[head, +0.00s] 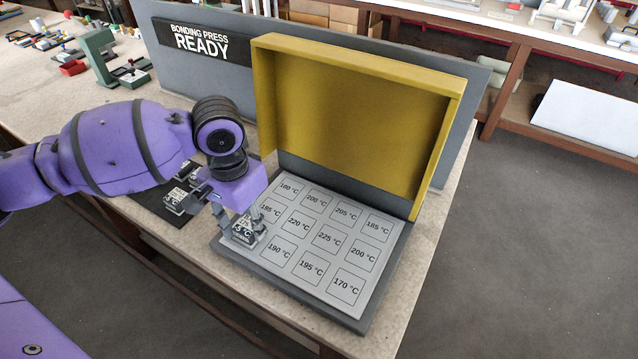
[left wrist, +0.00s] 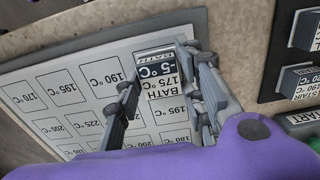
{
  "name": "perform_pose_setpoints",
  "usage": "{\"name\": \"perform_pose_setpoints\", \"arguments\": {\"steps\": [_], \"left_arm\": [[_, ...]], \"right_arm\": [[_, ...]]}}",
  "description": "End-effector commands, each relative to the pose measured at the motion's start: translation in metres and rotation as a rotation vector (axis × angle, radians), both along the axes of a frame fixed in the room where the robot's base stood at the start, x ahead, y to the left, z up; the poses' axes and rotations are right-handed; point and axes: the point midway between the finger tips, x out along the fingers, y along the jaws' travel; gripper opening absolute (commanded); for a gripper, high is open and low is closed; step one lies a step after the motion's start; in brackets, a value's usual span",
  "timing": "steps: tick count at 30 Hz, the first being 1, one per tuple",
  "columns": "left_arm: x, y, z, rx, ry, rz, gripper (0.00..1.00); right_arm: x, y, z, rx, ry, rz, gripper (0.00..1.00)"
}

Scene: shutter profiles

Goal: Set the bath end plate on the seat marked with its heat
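The bath end plate (left wrist: 157,72) is a small dark block whose white label reads BATH, 175 °C and -5 °C. It is at the front-left seat of the press bed, beside the 190 °C seat, and hides that seat's marking. It also shows in the head view (head: 246,234). My left gripper (head: 242,220) points down with one finger on each side of the plate, shut on it. I cannot tell whether the plate touches the bed. The grey press bed (head: 295,248) carries rows of marked seats, including 170 °C at its front right corner. My right gripper is not in view.
The raised yellow press lid (head: 350,125) stands behind the bed. A sign (head: 200,42) reads BONDING PRESS READY. Other labelled blocks (head: 178,202) stand on a dark tray left of the bed, partly behind my arm. The other seats in view are empty.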

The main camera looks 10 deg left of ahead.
Motion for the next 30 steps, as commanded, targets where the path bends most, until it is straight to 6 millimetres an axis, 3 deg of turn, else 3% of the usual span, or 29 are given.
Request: {"name": "perform_pose_setpoints", "arguments": {"steps": [3,14,30], "left_arm": [[-0.001,0.000,-0.001,0.001,0.002,0.000,0.53],[0.000,0.000,0.003,0.000,0.001,-0.001,0.53],[0.000,0.000,0.106,-0.001,-0.003,0.001,0.53]], "right_arm": [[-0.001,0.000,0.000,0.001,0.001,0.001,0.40],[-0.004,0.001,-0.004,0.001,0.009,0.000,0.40],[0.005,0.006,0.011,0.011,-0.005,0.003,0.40]]}}
